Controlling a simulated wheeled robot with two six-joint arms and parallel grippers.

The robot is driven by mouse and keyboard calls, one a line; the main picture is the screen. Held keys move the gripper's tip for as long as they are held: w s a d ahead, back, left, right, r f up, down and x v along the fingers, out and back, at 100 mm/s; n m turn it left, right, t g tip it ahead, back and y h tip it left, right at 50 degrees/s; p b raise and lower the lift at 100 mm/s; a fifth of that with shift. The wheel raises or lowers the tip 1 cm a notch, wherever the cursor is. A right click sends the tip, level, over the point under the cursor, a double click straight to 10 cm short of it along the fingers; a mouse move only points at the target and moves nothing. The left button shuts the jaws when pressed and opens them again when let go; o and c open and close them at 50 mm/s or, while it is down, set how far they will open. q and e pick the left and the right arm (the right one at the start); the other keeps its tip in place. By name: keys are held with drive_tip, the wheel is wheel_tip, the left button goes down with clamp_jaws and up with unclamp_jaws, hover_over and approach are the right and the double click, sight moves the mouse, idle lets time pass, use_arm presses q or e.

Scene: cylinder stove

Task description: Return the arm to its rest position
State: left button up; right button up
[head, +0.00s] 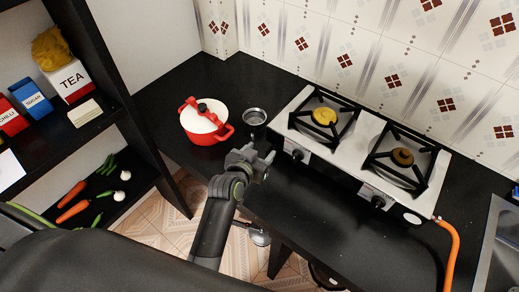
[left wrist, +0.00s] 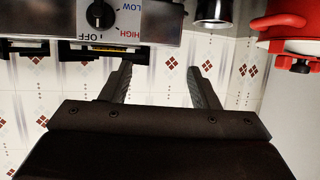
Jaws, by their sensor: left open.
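My left gripper (head: 262,158) is over the front part of the black counter, in front of the steel cup and the stove. Its two fingers stand apart with nothing between them, as the left wrist view (left wrist: 159,82) also shows. The arm reaches up from the bottom of the head view. In the left wrist view the picture is upside down, with the stove front and its knob (left wrist: 100,14) at the upper left, apart from the fingers. My right gripper is not in view.
A red pot (head: 203,122) with a white lid and a steel cup (head: 254,118) stand left of the two-burner stove (head: 340,150). An orange hose (head: 452,255) runs from the stove's right end. A dark shelf (head: 110,110) with groceries is at left. The counter's front strip (head: 310,215) is clear.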

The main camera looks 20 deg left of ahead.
use_arm(q)
drive_tip(key=s+a+f+n+g+y, duration=0.1)
drive_tip(key=s+a+g, duration=0.3)
drive_tip(key=s, duration=0.6)
drive_tip(key=s+a+g+y, duration=0.1)
drive_tip(key=s+a+g, duration=0.2)
drive_tip(key=s+a, duration=0.5)
drive_tip(key=s+a+f+n+g+y, duration=0.1)
drive_tip(key=s+a+g+y, duration=0.15)
drive_tip(key=s, duration=0.95)
wheel_tip(320, 180, down, 26)
drive_tip(key=a+g+h+b, duration=0.1)
drive_tip(key=g+b, duration=0.1)
drive_tip(key=b, duration=0.1)
drive_tip(key=s+d+f+b, duration=0.1)
drive_tip(key=s+f, duration=1.4)
drive_tip(key=f, duration=0.3)
drive_tip(key=shift+f+g+h+b, duration=0.15)
drive_tip(key=shift+g+h+b, duration=0.15)
drive_tip(key=shift+g+h, duration=0.05)
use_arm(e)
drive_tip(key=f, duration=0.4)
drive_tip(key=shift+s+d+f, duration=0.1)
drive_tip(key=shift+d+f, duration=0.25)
